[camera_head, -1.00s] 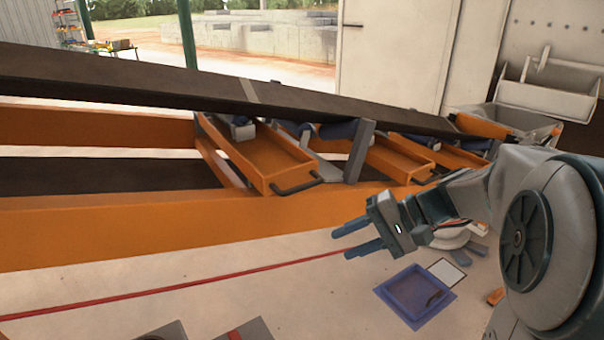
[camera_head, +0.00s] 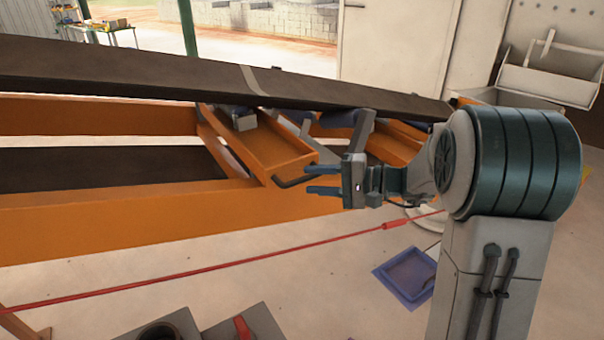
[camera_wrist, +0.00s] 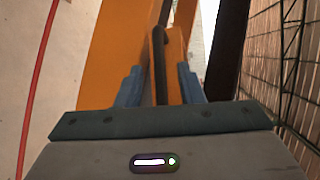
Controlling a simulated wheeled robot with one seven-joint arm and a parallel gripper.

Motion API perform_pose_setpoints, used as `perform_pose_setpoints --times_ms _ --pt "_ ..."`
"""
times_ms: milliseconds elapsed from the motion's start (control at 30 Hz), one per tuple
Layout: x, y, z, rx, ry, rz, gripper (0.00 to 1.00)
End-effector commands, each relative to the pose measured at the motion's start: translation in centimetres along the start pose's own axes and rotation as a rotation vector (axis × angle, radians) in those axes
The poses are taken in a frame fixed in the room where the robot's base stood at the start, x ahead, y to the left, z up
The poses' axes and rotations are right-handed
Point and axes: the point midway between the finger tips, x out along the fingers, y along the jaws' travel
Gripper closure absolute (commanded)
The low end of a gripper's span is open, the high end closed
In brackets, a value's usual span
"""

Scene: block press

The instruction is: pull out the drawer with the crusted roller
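An orange drawer (camera_head: 275,148) sits in the conveyor frame under the dark belt, with a dark bar handle (camera_head: 296,179) at its near end. A blue-grey roller (camera_head: 243,118) shows partly at its far end; I cannot make out any crust on it. My gripper (camera_head: 311,180) is open, its two blue fingers pointing left at the handle. In the wrist view the handle (camera_wrist: 159,62) runs lengthwise between the open fingers (camera_wrist: 160,78), with a gap on each side. The orange drawer (camera_wrist: 176,48) lies just beyond.
Another orange drawer (camera_head: 393,146) and blue roller (camera_head: 338,118) are to the right, partly behind my arm. The orange beam (camera_head: 120,222) runs below the drawers. A red cord (camera_head: 200,268) crosses in front. A blue tray (camera_head: 408,277) lies on the floor. Wire mesh (camera_wrist: 290,60) stands at right.

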Motion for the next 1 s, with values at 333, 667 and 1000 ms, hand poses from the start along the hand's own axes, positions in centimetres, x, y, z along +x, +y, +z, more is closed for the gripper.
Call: perform_pose_setpoints --times_ms 333,667,1000 --pt "3.4 0.0 0.0 0.001 0.001 0.001 0.66" --pt "3.5 0.1 0.0 0.001 0.001 0.001 0.82" --pt "3.3 0.1 0.0 0.000 0.001 0.000 1.00"
